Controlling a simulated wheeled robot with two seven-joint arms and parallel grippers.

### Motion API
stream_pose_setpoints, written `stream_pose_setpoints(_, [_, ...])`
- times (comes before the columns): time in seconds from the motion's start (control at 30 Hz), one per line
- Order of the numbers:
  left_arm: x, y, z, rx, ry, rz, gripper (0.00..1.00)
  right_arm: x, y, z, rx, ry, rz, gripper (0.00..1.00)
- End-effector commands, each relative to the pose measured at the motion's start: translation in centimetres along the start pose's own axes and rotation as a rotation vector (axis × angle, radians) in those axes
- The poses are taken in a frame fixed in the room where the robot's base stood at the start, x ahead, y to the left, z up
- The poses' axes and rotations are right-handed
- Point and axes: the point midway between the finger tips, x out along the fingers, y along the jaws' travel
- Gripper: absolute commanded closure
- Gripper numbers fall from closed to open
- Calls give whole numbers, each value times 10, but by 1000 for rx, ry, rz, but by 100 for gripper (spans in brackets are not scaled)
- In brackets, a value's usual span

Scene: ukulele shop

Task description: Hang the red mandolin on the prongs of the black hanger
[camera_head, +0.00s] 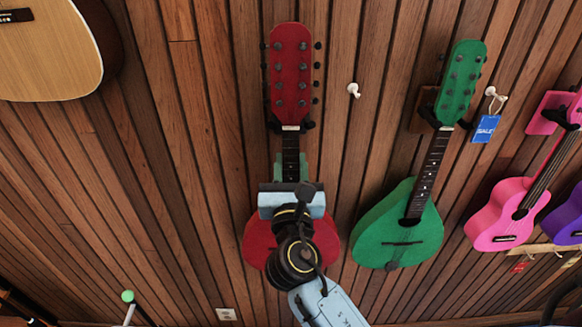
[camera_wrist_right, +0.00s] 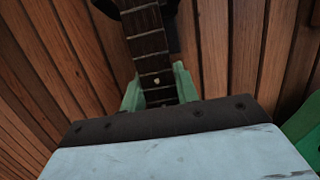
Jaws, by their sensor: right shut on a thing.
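The red mandolin (camera_head: 290,65) hangs upright against the slatted wall in the head view, with its headstock up and its body partly hidden behind my right arm. The black hanger (camera_head: 308,125) shows as dark prong ends on both sides of the neck, just under the headstock. I cannot tell whether the headstock rests on the prongs. My right gripper (camera_head: 291,170) is shut on the mandolin's neck below the hanger. In the right wrist view, its green fingers (camera_wrist_right: 158,92) flank the dark fretboard (camera_wrist_right: 148,45). My left gripper is not in view.
A green mandolin (camera_head: 400,225) hangs on the right, near the red one. Beyond it are a blue sale tag (camera_head: 486,128) and a pink ukulele (camera_head: 500,208). A white wall peg (camera_head: 353,90) sits between the mandolins. A pale guitar (camera_head: 50,50) is at upper left.

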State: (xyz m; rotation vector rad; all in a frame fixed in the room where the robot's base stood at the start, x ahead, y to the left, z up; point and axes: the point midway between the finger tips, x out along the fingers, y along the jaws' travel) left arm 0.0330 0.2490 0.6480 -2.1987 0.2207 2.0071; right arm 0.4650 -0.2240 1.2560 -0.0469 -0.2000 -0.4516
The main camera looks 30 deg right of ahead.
Motion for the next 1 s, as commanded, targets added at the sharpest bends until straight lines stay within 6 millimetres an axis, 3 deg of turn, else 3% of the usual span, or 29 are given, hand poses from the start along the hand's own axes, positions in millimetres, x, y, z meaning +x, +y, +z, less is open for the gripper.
stream_pose_setpoints(1.0, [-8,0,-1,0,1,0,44,39,0,-4,3,-7,0,100])
